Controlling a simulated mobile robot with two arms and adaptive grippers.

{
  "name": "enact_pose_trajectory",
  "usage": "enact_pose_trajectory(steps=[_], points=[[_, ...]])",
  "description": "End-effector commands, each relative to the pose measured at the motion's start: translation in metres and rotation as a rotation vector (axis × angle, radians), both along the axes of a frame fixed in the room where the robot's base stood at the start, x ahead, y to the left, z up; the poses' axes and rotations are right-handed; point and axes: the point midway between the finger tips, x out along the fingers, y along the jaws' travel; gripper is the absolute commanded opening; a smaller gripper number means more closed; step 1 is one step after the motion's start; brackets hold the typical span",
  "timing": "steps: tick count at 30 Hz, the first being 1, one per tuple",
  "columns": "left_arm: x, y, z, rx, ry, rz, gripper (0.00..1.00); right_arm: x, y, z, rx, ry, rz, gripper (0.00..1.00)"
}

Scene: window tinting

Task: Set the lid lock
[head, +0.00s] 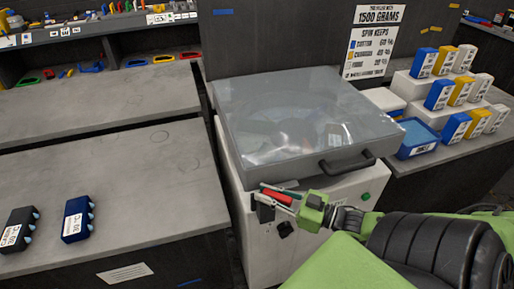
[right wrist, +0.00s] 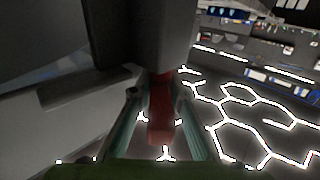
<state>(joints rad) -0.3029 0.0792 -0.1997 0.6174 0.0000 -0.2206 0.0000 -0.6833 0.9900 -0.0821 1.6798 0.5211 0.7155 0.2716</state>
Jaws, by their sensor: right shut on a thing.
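The lid lock is a red lever (head: 277,196) at the front left of the white machine (head: 312,234), just under the lid edge. My right gripper (head: 272,198) is shut on it. In the right wrist view the red lever (right wrist: 160,112) lies between the two fingers, below a dark block that hides its far part. The clear grey lid (head: 285,105) lies down over the machine, with a dark handle (head: 348,163) on its front. A dark hole or latch part shows below the gripper. My left gripper is not in view.
A green button (head: 366,196) sits on the machine's front, right of my gripper. Grey benches (head: 135,185) stand left, with a black pack (head: 18,229) and a blue pack (head: 77,219). Several boxes and a blue tub (head: 417,139) stand on the right counter.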

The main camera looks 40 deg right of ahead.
Motion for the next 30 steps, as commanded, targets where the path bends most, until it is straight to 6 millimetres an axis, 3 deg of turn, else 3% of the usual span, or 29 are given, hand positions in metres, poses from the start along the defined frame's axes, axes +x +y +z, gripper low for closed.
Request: enact_pose_trajectory(steps=[7, 22, 23, 24, 30], points=[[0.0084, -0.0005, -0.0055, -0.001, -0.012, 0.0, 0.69, -0.0009, -0.0002, -0.0013, 0.0, 0.0, 0.072, 0.0], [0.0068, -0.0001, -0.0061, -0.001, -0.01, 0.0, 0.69, -0.0014, -0.0001, -0.0015, -0.001, 0.002, 0.087, 0.0], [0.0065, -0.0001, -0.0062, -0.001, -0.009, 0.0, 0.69, -0.0014, -0.0001, -0.0015, -0.001, 0.002, 0.087, 0.21], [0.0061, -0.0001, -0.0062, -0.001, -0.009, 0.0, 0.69, -0.0014, -0.0001, -0.0016, -0.001, 0.003, 0.087, 0.32], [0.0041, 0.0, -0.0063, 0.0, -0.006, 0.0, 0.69, -0.0008, -0.0006, -0.001, 0.0, 0.001, 0.086, 0.32]])
